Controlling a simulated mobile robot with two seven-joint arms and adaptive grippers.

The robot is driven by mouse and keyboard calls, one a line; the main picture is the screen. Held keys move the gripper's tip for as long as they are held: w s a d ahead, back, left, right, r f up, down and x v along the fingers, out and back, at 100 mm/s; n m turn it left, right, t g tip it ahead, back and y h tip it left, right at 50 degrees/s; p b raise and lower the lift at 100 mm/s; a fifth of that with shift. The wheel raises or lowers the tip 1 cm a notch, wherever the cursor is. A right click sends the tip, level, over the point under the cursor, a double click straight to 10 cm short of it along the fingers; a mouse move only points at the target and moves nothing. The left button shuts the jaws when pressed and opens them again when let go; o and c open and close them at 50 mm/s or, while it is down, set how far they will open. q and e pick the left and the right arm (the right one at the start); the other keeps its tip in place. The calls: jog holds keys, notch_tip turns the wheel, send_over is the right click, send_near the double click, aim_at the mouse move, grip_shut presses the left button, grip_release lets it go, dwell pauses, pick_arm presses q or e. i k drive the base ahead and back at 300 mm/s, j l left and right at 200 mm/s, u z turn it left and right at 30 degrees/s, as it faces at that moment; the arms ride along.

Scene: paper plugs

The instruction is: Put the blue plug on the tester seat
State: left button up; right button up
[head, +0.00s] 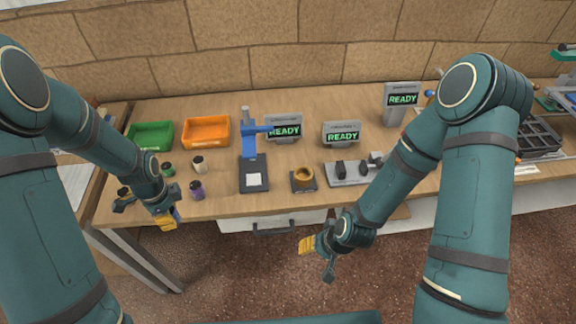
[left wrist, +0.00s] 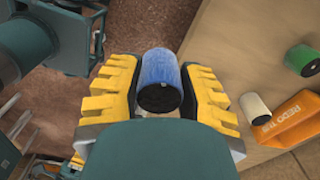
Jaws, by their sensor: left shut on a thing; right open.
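My left gripper (head: 168,220) is shut on the blue plug (left wrist: 160,70), near the table's front left edge. The plug stands between the yellow fingers in the left wrist view, its dark end towards the camera. In the head view the plug is mostly hidden by the gripper. A brown ring-shaped seat (head: 303,175) on a dark base stands near the front middle of the table, to the right of the left gripper; I cannot tell for sure that it is the tester seat. My right gripper (head: 308,246) is open and empty, in front of the table over the floor.
Green plug (head: 168,169), white plug (head: 198,164) and purple plug (head: 196,190) stand close to the left gripper. Behind are a green bin (head: 150,134) and an orange bin (head: 206,131). A blue press (head: 249,140), READY screens (head: 342,134) and a grey fixture (head: 345,181) flank the ring.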

aim_at(351, 173)
jog(key=z, duration=1.3)
jog(key=i+z, duration=0.25)
jog(key=i, duration=0.25)
